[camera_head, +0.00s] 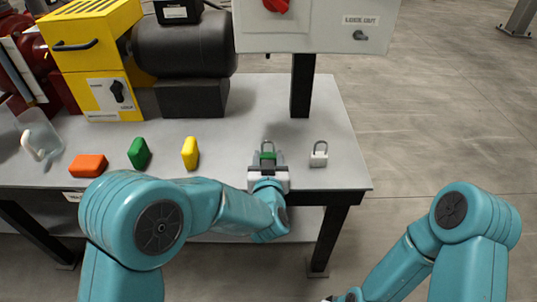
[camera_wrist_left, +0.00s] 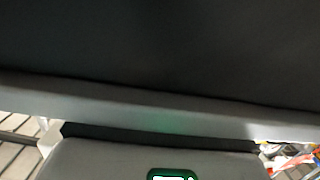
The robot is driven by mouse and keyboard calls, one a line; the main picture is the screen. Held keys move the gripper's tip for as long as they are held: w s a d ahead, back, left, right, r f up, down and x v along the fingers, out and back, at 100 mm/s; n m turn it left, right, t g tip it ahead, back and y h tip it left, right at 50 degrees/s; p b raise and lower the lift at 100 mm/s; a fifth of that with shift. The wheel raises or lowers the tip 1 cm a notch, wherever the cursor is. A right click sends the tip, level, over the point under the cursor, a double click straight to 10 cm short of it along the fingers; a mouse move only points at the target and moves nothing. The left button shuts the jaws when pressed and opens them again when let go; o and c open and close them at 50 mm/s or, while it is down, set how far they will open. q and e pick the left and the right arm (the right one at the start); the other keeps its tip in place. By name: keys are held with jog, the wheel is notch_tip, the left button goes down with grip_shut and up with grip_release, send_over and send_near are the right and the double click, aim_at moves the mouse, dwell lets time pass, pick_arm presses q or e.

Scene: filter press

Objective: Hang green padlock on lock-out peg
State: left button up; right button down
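The green padlock (camera_head: 267,156) is upright near the table's front edge, with its shackle pointing up. My left gripper (camera_head: 267,163) is at the padlock, with its fingers around the body; whether they press on it cannot be told. In the left wrist view a bit of green (camera_wrist_left: 172,174) shows at the bottom edge, below a dark surface and a grey strip. A small dark peg (camera_head: 359,36) sticks out of the grey panel, under a white label. Only a tip of my right gripper (camera_head: 345,297) shows at the bottom edge.
A white padlock (camera_head: 319,157) stands to the right of the green one. Orange (camera_head: 88,165), green (camera_head: 139,152) and yellow (camera_head: 190,153) blocks lie on the grey table (camera_head: 225,133). A black post (camera_head: 302,85) holds the panel (camera_head: 320,30).

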pick_arm(q)
jog(key=shift+s+r, duration=0.1)
jog(key=shift+s+r+p, duration=0.3)
jog(key=shift+s+r, duration=0.15)
jog(key=shift+s, duration=0.1)
jog(key=shift+s+r+p, duration=0.25)
jog(key=shift+s+r, duration=0.25)
jog(key=shift+s, duration=0.3)
jog(key=shift+s+r+p, duration=0.3)
jog(key=shift+s+r, duration=0.2)
jog(key=shift+s, duration=0.3)
jog(key=shift+s+r+p, duration=0.25)
jog(key=shift+s+r, duration=0.25)
jog(key=shift+s, duration=0.3)
